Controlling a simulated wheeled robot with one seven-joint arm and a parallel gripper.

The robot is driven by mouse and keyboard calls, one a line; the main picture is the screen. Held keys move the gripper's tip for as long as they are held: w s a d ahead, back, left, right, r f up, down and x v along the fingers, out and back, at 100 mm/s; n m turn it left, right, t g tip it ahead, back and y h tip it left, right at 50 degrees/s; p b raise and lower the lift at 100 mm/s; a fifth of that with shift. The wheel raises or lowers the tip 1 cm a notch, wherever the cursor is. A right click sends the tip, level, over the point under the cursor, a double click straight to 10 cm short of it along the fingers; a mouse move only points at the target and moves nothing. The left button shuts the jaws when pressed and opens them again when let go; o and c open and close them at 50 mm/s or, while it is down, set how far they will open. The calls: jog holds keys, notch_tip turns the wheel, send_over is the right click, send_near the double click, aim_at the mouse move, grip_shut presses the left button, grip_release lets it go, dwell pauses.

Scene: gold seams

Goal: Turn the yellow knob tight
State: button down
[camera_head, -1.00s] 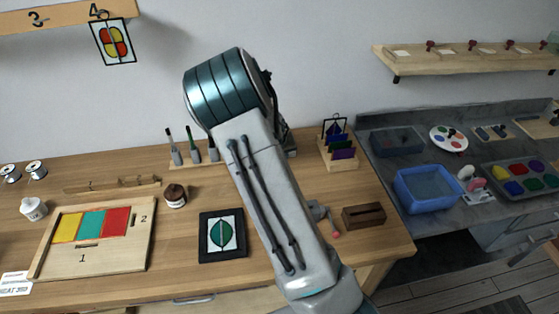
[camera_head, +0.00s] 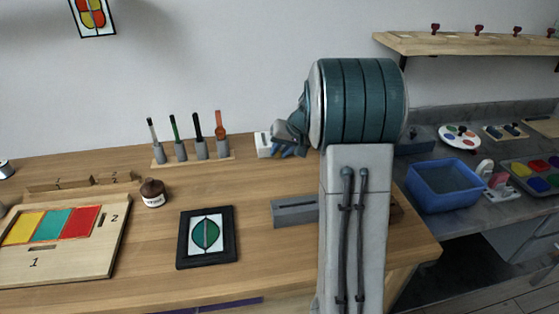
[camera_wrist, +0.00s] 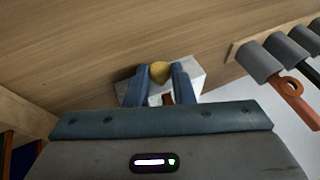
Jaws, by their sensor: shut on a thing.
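The yellow knob (camera_wrist: 159,71) sits at a white block on the bench, between the two blue fingers of my gripper (camera_wrist: 161,82) in the wrist view. My gripper is shut on the knob, one finger on each side. The white block (camera_wrist: 196,77) shows around the fingers, with a small reddish-brown part between them. In the head view the white block (camera_head: 262,146) stands at the back of the wooden bench, right of the tool rack. My gripper (camera_head: 284,151) reaches it from the right there, and the knob is hidden.
The tool rack (camera_head: 190,163) holds several upright tools close to the left of the block. A grey slotted block (camera_head: 295,211) and a framed leaf picture (camera_head: 181,256) lie in front. A blue bin (camera_head: 414,199) is on the right counter.

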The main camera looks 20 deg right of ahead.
jog(key=shift+d+f+y+b, duration=0.1)
jog(key=shift+y+b, duration=0.4)
jog(key=shift+b, duration=0.25)
jog(key=c, duration=1.2)
grip_release()
jog(key=shift+c, duration=0.2)
jog(key=p+v, duration=0.1)
jog(key=v, duration=1.3)
jog(key=shift+s+f, duration=0.2)
jog(key=shift+s, duration=0.05)
